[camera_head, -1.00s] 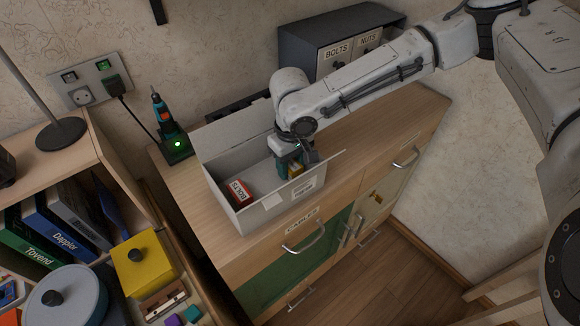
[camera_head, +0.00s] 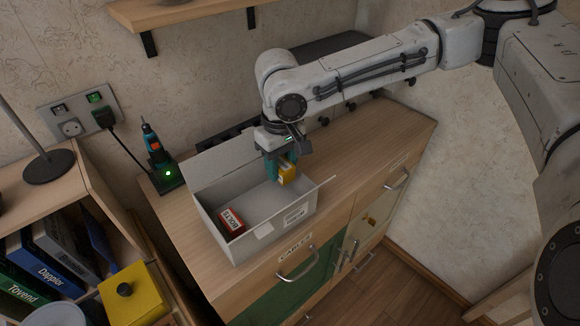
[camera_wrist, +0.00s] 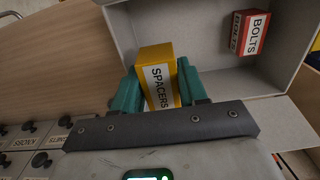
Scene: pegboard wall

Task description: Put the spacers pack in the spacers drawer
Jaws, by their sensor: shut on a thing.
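The spacers pack (camera_wrist: 158,80) is a yellow box with a white label reading SPACERS. My gripper (camera_wrist: 160,92) is shut on it, with a teal finger on each side. In the head view the pack (camera_head: 288,175) and my gripper (camera_head: 280,166) are at the right end of the open grey box, near its rim. In the wrist view, small labelled drawers (camera_wrist: 40,145) show at the lower left, with round dark knobs. I cannot make out a spacers label on any of them.
The open grey box (camera_head: 210,197) stands on the wooden cabinet (camera_head: 385,140), with a red bolts pack (camera_head: 231,222) inside. A screwdriver in a charger (camera_head: 158,160) stands at the left. A wall shelf (camera_head: 190,10) hangs above. The cabinet top right of the box is clear.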

